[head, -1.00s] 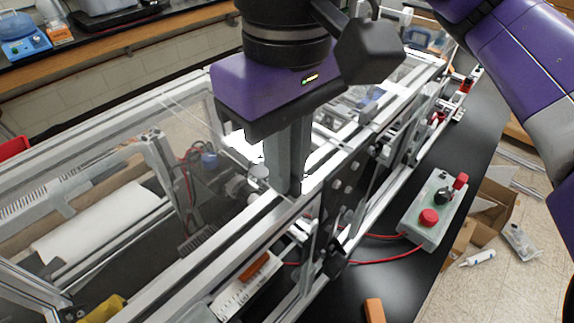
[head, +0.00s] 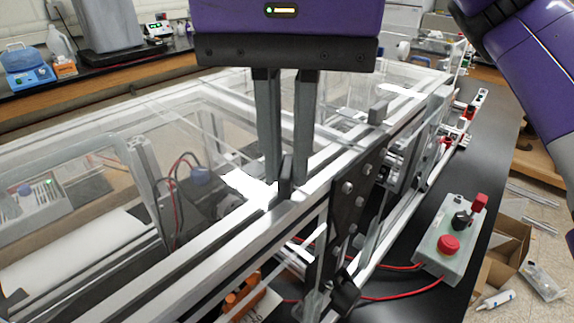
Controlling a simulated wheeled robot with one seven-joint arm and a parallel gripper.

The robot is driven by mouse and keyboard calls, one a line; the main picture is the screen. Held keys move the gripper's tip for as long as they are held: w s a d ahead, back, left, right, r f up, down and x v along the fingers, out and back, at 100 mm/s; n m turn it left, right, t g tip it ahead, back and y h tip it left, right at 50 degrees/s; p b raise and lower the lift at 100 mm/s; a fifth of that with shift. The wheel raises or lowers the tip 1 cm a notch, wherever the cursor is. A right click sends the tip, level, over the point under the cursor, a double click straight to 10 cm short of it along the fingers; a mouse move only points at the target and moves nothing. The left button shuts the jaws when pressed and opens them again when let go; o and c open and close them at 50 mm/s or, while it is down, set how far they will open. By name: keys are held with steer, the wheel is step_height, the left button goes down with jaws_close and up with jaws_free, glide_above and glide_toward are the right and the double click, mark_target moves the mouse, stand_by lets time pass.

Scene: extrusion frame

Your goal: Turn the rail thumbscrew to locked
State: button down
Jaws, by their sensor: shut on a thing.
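The rail thumbscrew (head: 286,178) shows as a small dark grey upright tab on the top aluminium rail (head: 318,182) of the frame. My gripper (head: 284,172) points straight down over the rail, its two long grey fingers at either side of the tab. The fingers are shut on the tab with a narrow gap between them. The thumbscrew's base and any lock marks are too small or hidden to read. A second dark tab (head: 378,112) stands farther back on the rail.
A black plate with bolts (head: 352,205) hangs on the rail's right side. A control box (head: 448,235) with a red button stands on the black bench. Clear panels and rails fill the left. My purple arm link hangs at upper right.

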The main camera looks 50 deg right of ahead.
mark_target(287, 166)
steer(key=m+b, duration=0.2)
steer(key=m, duration=0.4)
steer(key=shift+m, duration=0.4)
stand_by(0.4)
steer(key=c, duration=1.5)
jaws_free()
steer(key=shift+r, duration=3.95)
